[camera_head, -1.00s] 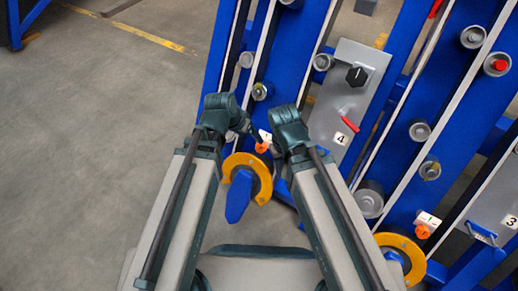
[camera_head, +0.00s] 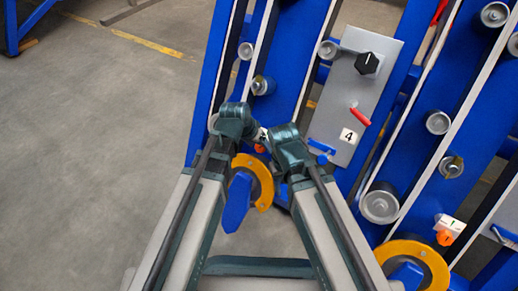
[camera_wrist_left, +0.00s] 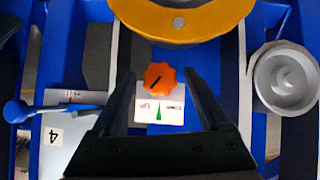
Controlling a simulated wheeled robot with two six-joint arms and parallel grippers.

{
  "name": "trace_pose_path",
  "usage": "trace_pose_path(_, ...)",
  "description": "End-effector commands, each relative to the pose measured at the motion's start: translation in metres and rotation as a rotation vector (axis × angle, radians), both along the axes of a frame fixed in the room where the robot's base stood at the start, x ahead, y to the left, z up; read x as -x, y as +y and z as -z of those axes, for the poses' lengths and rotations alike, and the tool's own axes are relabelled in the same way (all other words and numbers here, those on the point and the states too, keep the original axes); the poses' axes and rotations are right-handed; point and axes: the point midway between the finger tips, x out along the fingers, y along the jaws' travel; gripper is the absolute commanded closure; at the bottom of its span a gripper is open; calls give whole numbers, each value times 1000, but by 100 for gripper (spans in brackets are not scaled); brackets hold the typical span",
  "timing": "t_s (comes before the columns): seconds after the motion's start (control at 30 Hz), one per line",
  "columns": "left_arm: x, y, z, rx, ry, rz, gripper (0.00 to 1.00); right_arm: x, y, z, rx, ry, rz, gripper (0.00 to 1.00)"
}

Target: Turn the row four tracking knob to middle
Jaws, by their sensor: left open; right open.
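The orange knob (camera_wrist_left: 159,77) with a dark pointer mark sits on a white label plate (camera_wrist_left: 158,105). Its mark slants toward the plate's left text, off the green triangle in the middle. My left gripper (camera_wrist_left: 160,76) is open, with one finger on each side of the knob; I cannot tell whether they touch it. In the head view only a sliver of this knob (camera_head: 260,148) shows between my wrists, and my left gripper (camera_head: 256,132) hides most of the plate. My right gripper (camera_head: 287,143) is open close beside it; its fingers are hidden.
The grey row 4 panel (camera_head: 350,95) carries a black knob (camera_head: 368,63), a red lever (camera_head: 360,115) and a blue lever (camera_head: 320,147). A yellow ring (camera_head: 262,183) is just below the orange knob. A grey roller (camera_wrist_left: 286,78) stands right. Open floor lies left.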

Motion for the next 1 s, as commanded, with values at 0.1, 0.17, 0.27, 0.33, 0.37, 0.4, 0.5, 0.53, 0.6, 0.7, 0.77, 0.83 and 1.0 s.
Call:
trace_pose_path(0.1,0,0,-1,0,0,0,22,0,0,-1,0,0,0,48)
trace_pose_path(0.17,0,0,-1,0,0,0,22,0,0,-1,0,0,0,48)
trace_pose_path(0.27,0,0,-1,0,0,0,40,0,0,-1,0,0,0,48)
trace_pose_path(0.33,0,0,-1,0,0,0,52,0,0,-1,0,0,0,48)
trace_pose_path(0.37,0,0,-1,0,0,0,58,0,0,-1,0,0,0,48)
trace_pose_path(0.4,0,0,-1,0,0,0,65,0,0,-1,0,0,0,48)
trace_pose_path(0.5,0,0,-1,0,0,0,83,0,0,-1,0,0,0,48)
trace_pose_path(0.53,0,0,-1,0,0,0,88,0,0,-1,0,0,0,48)
trace_pose_path(0.6,0,0,-1,0,0,0,100,0,0,-1,0,0,0,48)
trace_pose_path(0.7,0,0,-1,1,1,-1,100,0,0,-1,0,0,0,48)
trace_pose_path(0.77,0,0,-1,4,2,-3,100,0,0,0,0,0,0,48)
trace_pose_path(0.83,0,0,0,13,8,-9,100,0,0,0,0,0,0,48)
trace_pose_path(1.0,-1,1,1,68,39,-48,100,0,0,3,0,0,0,48)
